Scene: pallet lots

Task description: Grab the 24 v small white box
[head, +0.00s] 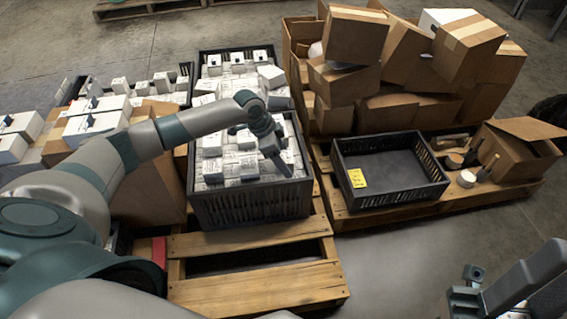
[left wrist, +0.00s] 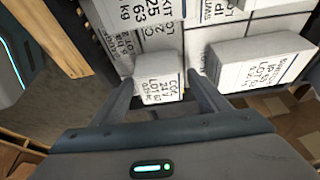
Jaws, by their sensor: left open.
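Several small white boxes with printed labels fill a black crate (head: 250,205) on a wooden pallet. My left gripper (head: 283,170) is over the front right part of this crate. In the left wrist view my left gripper (left wrist: 165,95) is open, its two fingers on either side of a small white box (left wrist: 160,88). That box's label seems to include "24 V", though the print is small. I cannot tell whether the fingers touch it. Another white box (left wrist: 262,62) lies just right of the right finger. My right gripper (head: 468,295) is at the lower right, its fingers unclear.
An empty-looking black crate (head: 400,200) with a yellow label (head: 357,178) stands on the pallet to the right. Stacked cardboard boxes (head: 352,38) are behind it. An open carton (head: 520,150) and tape rolls lie further right. More white boxes (head: 95,125) are at left.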

